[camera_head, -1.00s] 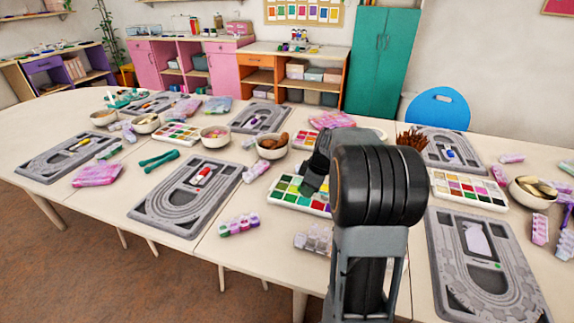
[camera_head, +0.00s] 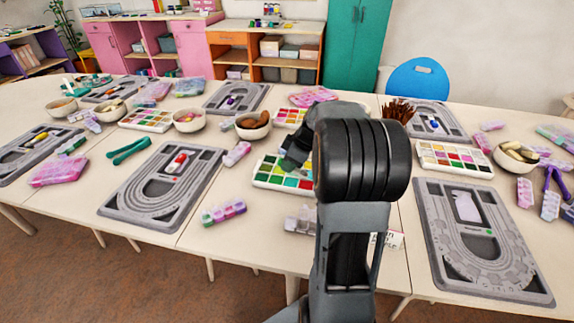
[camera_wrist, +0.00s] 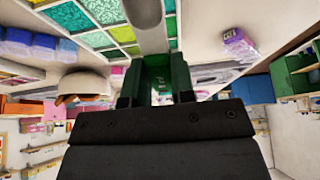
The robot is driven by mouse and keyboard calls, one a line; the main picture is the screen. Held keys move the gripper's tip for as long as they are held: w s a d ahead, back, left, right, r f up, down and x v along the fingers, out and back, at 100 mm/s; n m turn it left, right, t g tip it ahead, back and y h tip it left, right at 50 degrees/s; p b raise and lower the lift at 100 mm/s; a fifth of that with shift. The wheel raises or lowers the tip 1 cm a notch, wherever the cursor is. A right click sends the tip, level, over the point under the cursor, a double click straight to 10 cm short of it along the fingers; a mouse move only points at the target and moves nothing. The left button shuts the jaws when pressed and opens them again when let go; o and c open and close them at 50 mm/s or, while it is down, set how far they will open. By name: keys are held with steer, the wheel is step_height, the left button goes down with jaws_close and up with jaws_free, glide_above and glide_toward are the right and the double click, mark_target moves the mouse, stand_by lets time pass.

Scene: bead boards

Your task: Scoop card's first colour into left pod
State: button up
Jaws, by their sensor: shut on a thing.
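In the wrist view my gripper (camera_wrist: 157,88) is shut on a dark green piece, seemingly the handle of a scoop (camera_wrist: 165,72). A pale grey rod crosses above it. The bead tray (camera_head: 268,180), with green and other coloured compartments, lies just beyond my arm, partly hidden. It fills the top of the wrist view (camera_wrist: 122,34). Clear pods (camera_head: 297,225) stand beside my arm, partly covered, so I cannot tell left from right. A small white card (camera_head: 394,240) shows right of my arm; its colours are unreadable.
Grey bead boards lie left (camera_head: 140,212) and right (camera_head: 430,262). A purple-pink bead strip (camera_head: 223,213) sits left of the clear pods. Bowls (camera_head: 252,132) and another bead tray (camera_head: 427,146) stand around. Bare table shows in front of the strip.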

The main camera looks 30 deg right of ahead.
mark_target(297, 170)
steer(key=shift+s+d+f+t+y+b, duration=0.25)
steer(key=shift+f+b, duration=0.25)
steer(key=shift+b, duration=0.25)
steer(key=shift+s+d+f+t+y+b, duration=0.1)
steer(key=shift+f+t+y+b, duration=0.15)
steer(key=shift+f+b, duration=0.35)
steer(key=shift+s+d+f+b, duration=0.15)
steer(key=shift+s+f+b, duration=0.05)
steer(key=shift+f+b, duration=0.8)
steer(key=shift+r, duration=0.15)
